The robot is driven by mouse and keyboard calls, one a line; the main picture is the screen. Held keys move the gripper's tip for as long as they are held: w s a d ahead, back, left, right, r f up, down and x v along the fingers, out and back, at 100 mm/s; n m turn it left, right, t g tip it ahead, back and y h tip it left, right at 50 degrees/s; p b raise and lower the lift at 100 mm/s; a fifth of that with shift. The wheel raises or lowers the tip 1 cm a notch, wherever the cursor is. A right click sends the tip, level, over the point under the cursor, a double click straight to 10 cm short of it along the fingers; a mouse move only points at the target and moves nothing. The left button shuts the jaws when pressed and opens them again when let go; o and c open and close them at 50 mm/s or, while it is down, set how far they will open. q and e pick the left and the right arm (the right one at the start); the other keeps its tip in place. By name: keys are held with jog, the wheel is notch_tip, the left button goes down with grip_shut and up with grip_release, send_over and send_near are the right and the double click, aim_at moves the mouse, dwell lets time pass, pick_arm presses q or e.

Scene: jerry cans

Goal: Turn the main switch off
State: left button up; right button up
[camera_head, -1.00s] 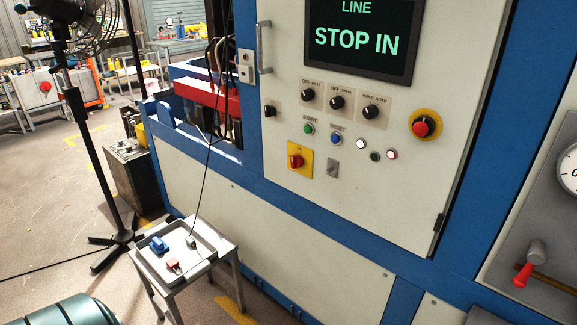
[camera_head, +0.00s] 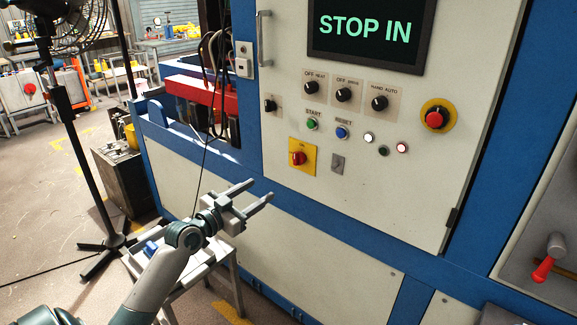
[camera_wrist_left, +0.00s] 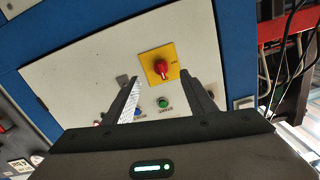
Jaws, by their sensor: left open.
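The main switch (camera_head: 298,158) is a red rotary knob on a yellow square plate, low on the left of the pale control panel (camera_head: 420,185). My left gripper (camera_head: 261,192) is open and empty, in front of the machine, below and left of the switch and apart from it. In the left wrist view the red knob (camera_wrist_left: 161,68) shows ahead, beyond and between the two spread fingers (camera_wrist_left: 158,88). The knob's exact turn position is hard to read. My right gripper is not in view.
A small table (camera_head: 231,252) stands below my left arm, partly hidden by it. Black selector knobs, a green button (camera_head: 312,124), a blue button (camera_head: 341,132) and a red emergency stop (camera_head: 435,118) are above the switch. A fan stand (camera_head: 85,150) is at left.

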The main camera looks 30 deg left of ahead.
pick_arm(q)
jog(key=r, duration=0.2)
jog(key=shift+s+d+r, duration=0.15)
jog(key=shift+d+r, duration=0.05)
jog(key=shift+r, duration=0.1)
